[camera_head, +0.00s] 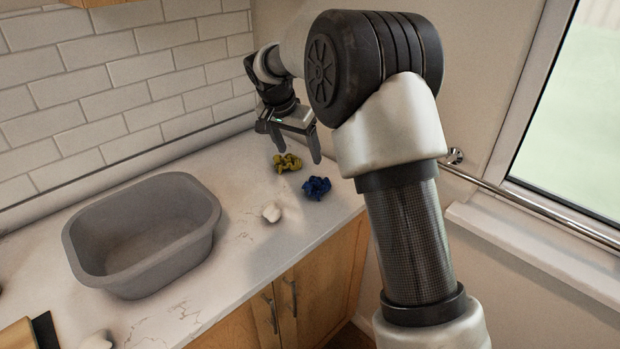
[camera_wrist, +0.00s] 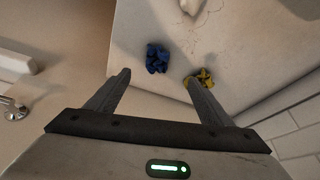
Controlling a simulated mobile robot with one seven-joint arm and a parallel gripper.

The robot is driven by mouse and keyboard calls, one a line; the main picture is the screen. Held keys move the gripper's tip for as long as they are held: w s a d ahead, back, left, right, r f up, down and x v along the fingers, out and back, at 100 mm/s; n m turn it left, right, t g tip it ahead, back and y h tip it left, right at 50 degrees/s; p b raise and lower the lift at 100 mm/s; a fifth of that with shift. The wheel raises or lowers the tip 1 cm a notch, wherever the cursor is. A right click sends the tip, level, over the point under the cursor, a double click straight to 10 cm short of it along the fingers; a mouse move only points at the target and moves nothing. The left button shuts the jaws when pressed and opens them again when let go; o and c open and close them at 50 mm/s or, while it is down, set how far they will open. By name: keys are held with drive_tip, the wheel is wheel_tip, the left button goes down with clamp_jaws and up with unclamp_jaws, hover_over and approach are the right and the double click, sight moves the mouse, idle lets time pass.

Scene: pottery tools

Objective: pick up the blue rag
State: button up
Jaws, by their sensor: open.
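The blue rag (camera_head: 316,188) lies crumpled on the white counter near its front right corner. It also shows in the wrist view (camera_wrist: 157,58), ahead of the fingers and between their lines. My gripper (camera_head: 297,158) is open and empty, above the counter's right end, with its fingers pointing down. In the wrist view both fingers of my gripper (camera_wrist: 158,80) are spread wide, and the blue rag is apart from them. A yellow rag (camera_head: 287,163) lies behind the blue one; in the wrist view it (camera_wrist: 199,77) appears close to the right fingertip.
A white crumpled piece (camera_head: 271,213) lies left of the blue rag. A grey basin (camera_head: 142,232) stands farther left on the counter (camera_head: 238,262). A tiled wall (camera_head: 130,80) bounds the back. A rail (camera_head: 540,208) and window are at the right.

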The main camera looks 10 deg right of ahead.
approach(313, 185)
drive_tip(key=x, duration=0.5)
drive_tip(key=shift+w+a, duration=0.1)
drive_tip(key=shift+a, duration=0.15)
drive_tip(key=shift+d+p+x, duration=0.15)
drive_tip(key=shift+p+x, duration=0.1)
drive_tip(key=shift+x, duration=1.05)
drive_tip(key=shift+d+p+x, duration=0.1)
drive_tip(key=shift+p+x, duration=0.15)
drive_tip(key=shift+x, duration=1.1)
drive_tip(key=shift+r, duration=0.1)
drive_tip(key=c, duration=0.7)
